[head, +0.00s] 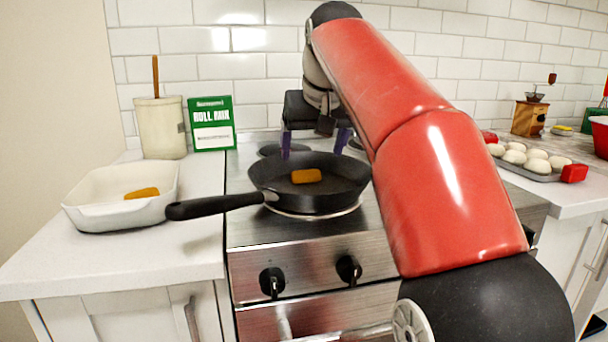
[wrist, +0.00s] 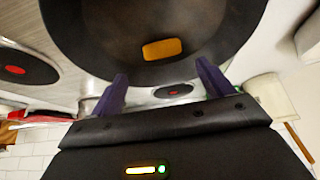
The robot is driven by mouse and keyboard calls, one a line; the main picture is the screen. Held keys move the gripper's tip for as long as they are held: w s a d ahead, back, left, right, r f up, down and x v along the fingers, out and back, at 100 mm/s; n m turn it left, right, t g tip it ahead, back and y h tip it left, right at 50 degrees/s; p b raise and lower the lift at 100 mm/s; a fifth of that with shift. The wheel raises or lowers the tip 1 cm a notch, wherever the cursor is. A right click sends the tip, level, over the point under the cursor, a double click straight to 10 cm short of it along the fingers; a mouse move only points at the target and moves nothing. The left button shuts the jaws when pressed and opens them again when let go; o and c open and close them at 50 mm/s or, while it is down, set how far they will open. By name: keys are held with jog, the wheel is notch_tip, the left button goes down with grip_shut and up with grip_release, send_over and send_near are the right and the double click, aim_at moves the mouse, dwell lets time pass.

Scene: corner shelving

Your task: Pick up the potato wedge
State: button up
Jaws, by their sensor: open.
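An orange-brown potato wedge (head: 306,176) lies in a black frying pan (head: 262,174) on the stove. It also shows in the wrist view (wrist: 162,49), lying on the pan's dark floor beyond my fingertips. A similar wedge (head: 142,193) lies in a white baking dish (head: 88,218) on the left counter. My gripper (head: 315,150) is above the far side of the pan, with its purple fingers pointing down. In the wrist view the fingers (wrist: 163,84) are spread apart with nothing between them, and the wedge is apart from them.
The pan's handle (head: 215,205) sticks out left over the counter. A cream canister (head: 160,127) and a green box (head: 211,124) stand at the back left. A tray of white rolls (head: 535,172) and a wooden grinder (head: 530,117) are on the right counter.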

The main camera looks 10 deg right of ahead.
aim_at(306, 171)
jog(key=x, duration=0.5)
jog(key=shift+a+f, duration=0.25)
jog(key=shift+f, duration=0.2)
jog(key=c, duration=1.1)
jog(key=shift+o, duration=0.2)
notch_tip(306, 171, up, 10)
